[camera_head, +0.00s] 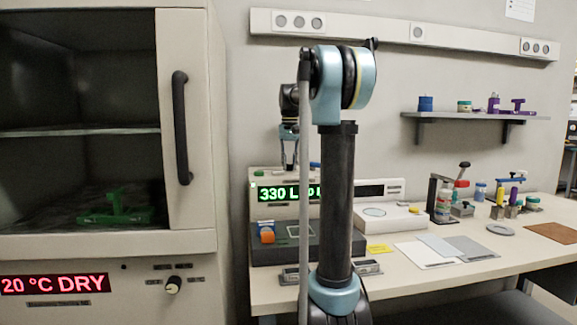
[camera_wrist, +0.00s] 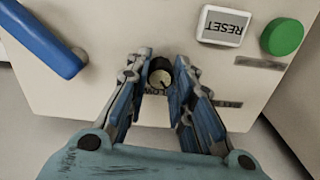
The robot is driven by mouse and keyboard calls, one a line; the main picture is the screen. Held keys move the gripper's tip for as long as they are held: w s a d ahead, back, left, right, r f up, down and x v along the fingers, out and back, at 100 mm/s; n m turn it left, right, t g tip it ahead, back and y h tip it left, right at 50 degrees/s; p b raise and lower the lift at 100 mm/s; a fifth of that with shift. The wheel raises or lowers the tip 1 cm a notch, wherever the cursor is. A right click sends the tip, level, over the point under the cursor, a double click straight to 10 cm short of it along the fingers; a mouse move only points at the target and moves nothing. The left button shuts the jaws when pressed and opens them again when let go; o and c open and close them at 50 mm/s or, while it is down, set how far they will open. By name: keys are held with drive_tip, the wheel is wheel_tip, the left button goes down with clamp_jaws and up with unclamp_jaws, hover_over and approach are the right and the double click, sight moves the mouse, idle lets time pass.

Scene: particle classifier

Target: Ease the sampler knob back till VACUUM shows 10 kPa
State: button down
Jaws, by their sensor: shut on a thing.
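In the wrist view, a small dark round knob (camera_wrist: 160,74) with a pale pointer mark sits on a cream panel, between the fingertips of my gripper (camera_wrist: 162,72). The fingers are closed in around the knob from both sides. The lettering beside it is partly covered and I cannot read it fully. In the head view my gripper (camera_head: 289,160) points down behind the green-lit display (camera_head: 280,194), which starts with "330 L". No VACUUM reading can be made out.
Close to the knob are a blue handle (camera_wrist: 40,40), a white RESET key (camera_wrist: 222,26) and a green button (camera_wrist: 282,37). A cabinet (camera_head: 190,110) stands at left with a "20 °C DRY" display. Sheets and small tools lie on the bench at right.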

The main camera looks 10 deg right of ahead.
drive_tip(key=shift+w+n, duration=0.1)
drive_tip(key=shift+n, duration=1.9)
drive_tip(key=c, duration=1.4)
unclamp_jaws()
drive_tip(key=shift+o, duration=0.2)
wheel_tip(320, 180, up, 12)
